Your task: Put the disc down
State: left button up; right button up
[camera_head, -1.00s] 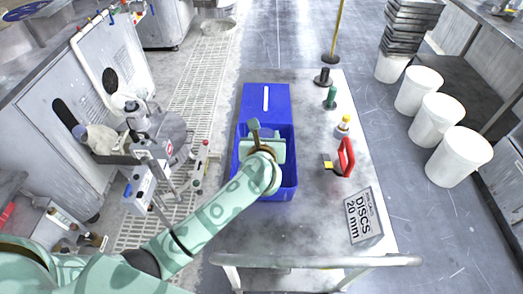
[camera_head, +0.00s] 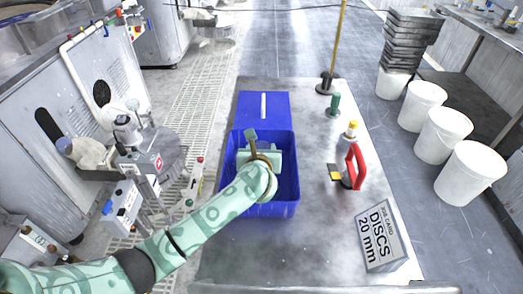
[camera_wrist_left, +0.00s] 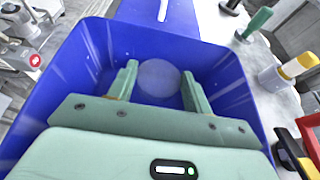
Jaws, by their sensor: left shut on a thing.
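My left gripper (camera_head: 256,148) is over the open blue bin (camera_head: 289,197) on the cart, with its fingers pointing down into it. In the left wrist view its two fingers (camera_wrist_left: 158,70) are shut on a pale, round, grey disc (camera_wrist_left: 158,78), seen nearly face-on against the blue of the bin (camera_wrist_left: 88,62). The disc's height above the bin floor cannot be told. The disc is hidden in the head view. My right gripper is not in view.
A blue panel (camera_head: 252,108) with a white stripe lies behind the bin. To its right on the cart (camera_head: 310,245) are a green-topped item (camera_head: 334,105), a yellow-capped bottle (camera_head: 351,131), a red-handled tool (camera_head: 357,166) and a "DISCS 20 mm" card (camera_head: 381,236). White buckets (camera_head: 470,172) stand beyond.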

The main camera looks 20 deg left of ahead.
pick_arm(q)
jog(key=shift+s+f+b, duration=0.25)
jog(key=shift+f+b, duration=0.25)
jog(key=shift+f, duration=0.25)
jog(key=o, duration=1)
jog(key=shift+f, duration=0.15)
jog(key=shift+r+p, duration=0.55)
jog(key=shift+r, duration=0.25)
jog(key=p+v, duration=0.2)
jog(key=v, duration=0.4)
jog(key=shift+w+d+r, duration=0.1)
jog(key=shift+r, duration=0.05)
jog(key=shift+s+d+r, duration=0.1)
jog(key=shift+s+r, duration=0.1)
jog(key=shift+s, duration=0.3)
